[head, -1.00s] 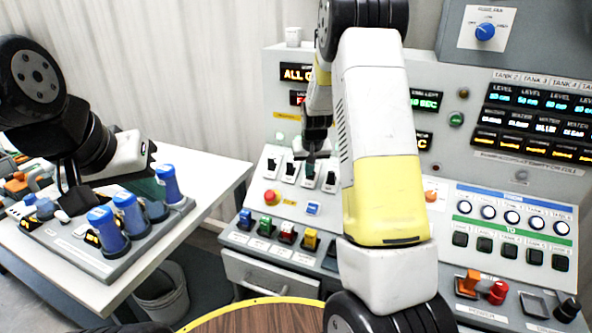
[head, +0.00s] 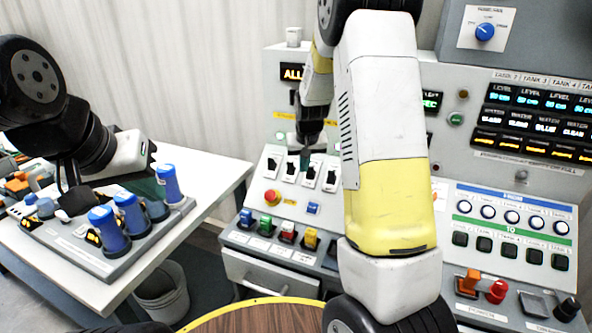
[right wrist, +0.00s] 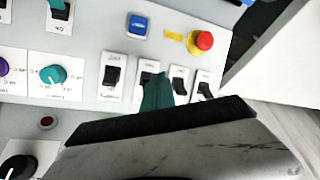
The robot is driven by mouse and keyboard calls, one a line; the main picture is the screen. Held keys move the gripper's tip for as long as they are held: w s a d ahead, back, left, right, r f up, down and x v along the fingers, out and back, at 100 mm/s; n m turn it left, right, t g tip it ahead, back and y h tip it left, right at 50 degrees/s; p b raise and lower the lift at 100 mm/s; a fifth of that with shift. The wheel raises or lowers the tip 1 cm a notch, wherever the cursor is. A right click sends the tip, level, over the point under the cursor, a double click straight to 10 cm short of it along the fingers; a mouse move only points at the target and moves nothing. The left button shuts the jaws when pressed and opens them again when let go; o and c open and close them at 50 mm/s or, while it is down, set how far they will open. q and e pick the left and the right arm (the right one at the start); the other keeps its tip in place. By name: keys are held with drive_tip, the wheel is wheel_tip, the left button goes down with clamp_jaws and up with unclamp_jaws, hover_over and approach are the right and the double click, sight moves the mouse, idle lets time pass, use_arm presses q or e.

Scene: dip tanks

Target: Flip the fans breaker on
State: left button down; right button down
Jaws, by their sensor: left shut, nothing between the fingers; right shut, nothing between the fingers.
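A row of several black rocker breakers (head: 290,170) on white plates sits on the sloped grey panel; the wrist view shows them too (right wrist: 113,76). Their labels are too small to read, so I cannot tell which is fans. My right gripper (head: 305,160) is shut and empty, its tip over the middle of the row. In the right wrist view its teal fingertip (right wrist: 157,93) covers part of the second breaker from the left; contact is unclear. My left gripper (head: 148,188) is shut and empty over the side table, partly hidden behind a blue handle.
A red mushroom button (head: 271,197) and a blue button (head: 313,208) sit below the breakers. Coloured switches (head: 287,230) line the front ledge. Several blue-topped handles (head: 127,210) stand on the left table. My right arm hides the panel's middle.

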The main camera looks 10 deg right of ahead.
drive_tip(key=shift+w+a+v, duration=0.15)
drive_tip(key=shift+v, duration=1)
drive_tip(key=shift+w+a+v, duration=0.1)
drive_tip(key=shift+w+v, duration=0.1)
drive_tip(key=shift+v, duration=0.9)
drive_tip(key=shift+r, duration=0.25)
drive_tip(key=s+a+r+y, duration=0.1)
drive_tip(key=s+r, duration=0.3)
drive_tip(key=s, duration=0.6)
drive_tip(key=s+a+r+n+t, duration=0.1)
drive_tip(key=s+r, duration=0.4)
drive_tip(key=s, duration=0.6)
drive_tip(key=s+a+r+y, duration=0.1)
drive_tip(key=s+r, duration=0.3)
drive_tip(key=s, duration=0.6)
drive_tip(key=shift+s+a+r+t+y, duration=0.2)
drive_tip(key=shift+a+r+t+y, duration=0.1)
drive_tip(key=shift+a+r, duration=0.15)
